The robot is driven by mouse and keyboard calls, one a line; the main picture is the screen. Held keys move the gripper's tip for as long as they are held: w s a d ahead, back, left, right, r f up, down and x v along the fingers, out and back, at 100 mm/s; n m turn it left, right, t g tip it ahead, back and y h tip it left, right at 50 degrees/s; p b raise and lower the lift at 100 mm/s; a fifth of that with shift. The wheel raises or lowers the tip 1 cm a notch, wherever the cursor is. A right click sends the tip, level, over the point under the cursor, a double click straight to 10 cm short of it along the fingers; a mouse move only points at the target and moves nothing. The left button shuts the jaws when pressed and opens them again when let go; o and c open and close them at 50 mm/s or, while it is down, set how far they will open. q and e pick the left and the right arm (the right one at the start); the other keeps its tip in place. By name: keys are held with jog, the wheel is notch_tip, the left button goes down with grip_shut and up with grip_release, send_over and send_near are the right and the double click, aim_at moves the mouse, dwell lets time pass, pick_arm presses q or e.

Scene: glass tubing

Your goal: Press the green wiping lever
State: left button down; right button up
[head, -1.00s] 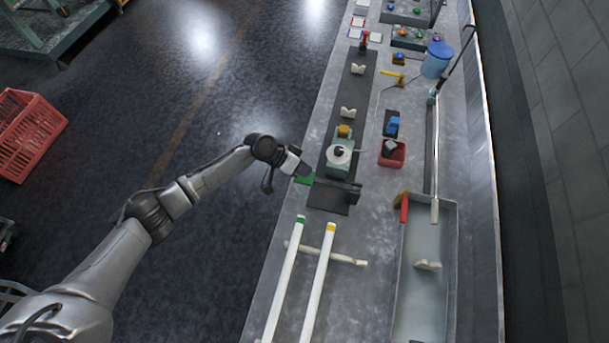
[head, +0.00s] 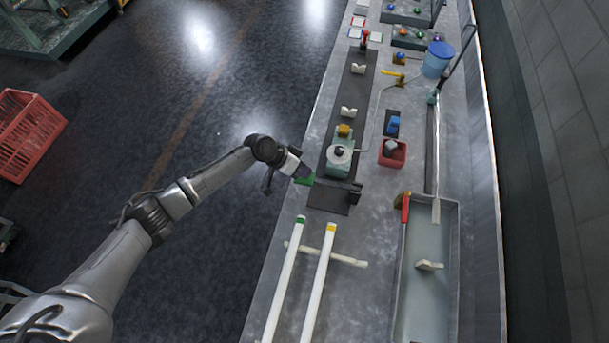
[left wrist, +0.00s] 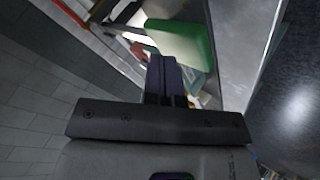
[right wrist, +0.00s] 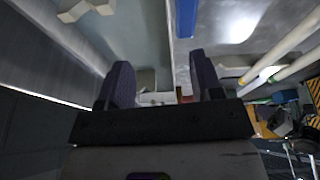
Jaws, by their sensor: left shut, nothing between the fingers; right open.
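The green wiping lever (head: 306,181) is a small green pad at the left edge of the bench, beside the dark base of the machine. In the left wrist view the lever (left wrist: 180,42) is a large green block with a pale edge, just beyond the fingertips. My left gripper (head: 302,173) is shut and empty, with its dark fingertips at the lever and partly covering it. The left gripper's closed fingers (left wrist: 166,78) appear close to the block; whether they touch is unclear. My right gripper (right wrist: 160,82) is open and empty; it is outside the head view.
A machine with a round pale top (head: 340,155) stands on a dark rail strip. Two white tubes (head: 318,280) lie on a pale support in front. A red bin (head: 392,160) and a grey trough (head: 428,300) are to the right.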

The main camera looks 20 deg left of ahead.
pick_arm(q)
jog(key=shift+f+b, duration=0.5)
jog(key=shift+f, duration=0.1)
pick_arm(e)
jog(key=shift+a+f, duration=0.1)
jog(key=shift+f, duration=0.4)
pick_arm(q)
jog(key=shift+f+b, duration=0.3)
jog(key=shift+f, duration=0.1)
pick_arm(e)
jog(key=shift+f, duration=0.35)
pick_arm(q)
jog(key=shift+s+d+f+b, duration=0.1)
jog(key=shift+s+f+b, duration=0.05)
jog(key=shift+f+b, duration=0.8)
pick_arm(e)
jog(key=shift+f, duration=0.15)
dwell(0.3)
dwell(0.6)
pick_arm(q)
jog(key=shift+w+r+p, duration=0.2)
jog(key=shift+r+p, duration=1)
jog(key=shift+r, duration=0.25)
jog(key=shift+r+p, duration=1.05)
jog(key=shift+r, duration=0.4)
pick_arm(e)
jog(key=shift+r, duration=1.5)
